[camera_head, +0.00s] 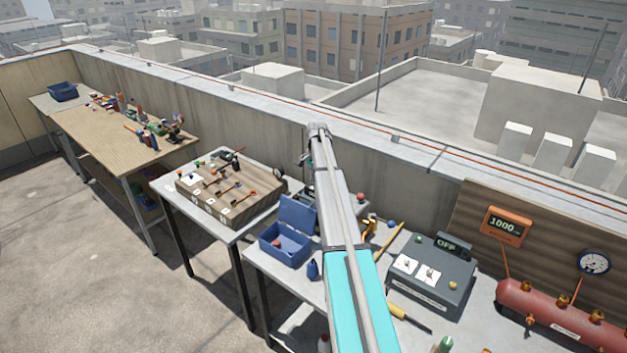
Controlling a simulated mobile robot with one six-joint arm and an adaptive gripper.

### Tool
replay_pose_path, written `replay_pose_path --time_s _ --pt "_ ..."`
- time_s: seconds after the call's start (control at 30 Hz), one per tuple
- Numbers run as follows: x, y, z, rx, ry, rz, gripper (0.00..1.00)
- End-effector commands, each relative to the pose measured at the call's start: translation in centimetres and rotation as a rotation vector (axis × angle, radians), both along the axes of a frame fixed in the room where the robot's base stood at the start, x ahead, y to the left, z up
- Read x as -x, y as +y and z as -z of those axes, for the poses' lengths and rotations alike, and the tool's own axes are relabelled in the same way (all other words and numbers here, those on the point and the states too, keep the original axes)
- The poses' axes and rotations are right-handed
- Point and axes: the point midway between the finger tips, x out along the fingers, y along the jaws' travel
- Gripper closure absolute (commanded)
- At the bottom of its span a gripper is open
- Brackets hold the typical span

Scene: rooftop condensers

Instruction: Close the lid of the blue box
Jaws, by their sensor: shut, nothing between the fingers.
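The blue box (272,254) stands on the grey table, left of my arm. Its lid (297,214) is open and stands up at the back of the box, tilted. The inside of the box is visible from above. My arm reaches up past the right side of the box, and its far end is above and behind the lid. My gripper (305,160) shows only as a small dark part beside the arm's far end, apart from the lid. It is shut and empty; its fingertips are hard to make out.
A small dark blue bottle (313,270) stands just right of the box's front. A grey control unit (432,275) and a red tank (560,315) are further right. A board with tools (230,190) is on the table to the left. The parapet wall (240,125) runs behind the tables.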

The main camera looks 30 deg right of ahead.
Motion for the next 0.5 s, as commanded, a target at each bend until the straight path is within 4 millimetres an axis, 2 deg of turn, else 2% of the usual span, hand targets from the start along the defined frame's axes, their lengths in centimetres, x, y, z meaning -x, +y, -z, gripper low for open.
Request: replay_pose_path --time_s 0.03,0.5 --pt "0.0 0.1 0.7 0.0 0.0 0.0 1.0" --pt "0.2 0.5 4.4 0.0 0.0 0.0 1.0"
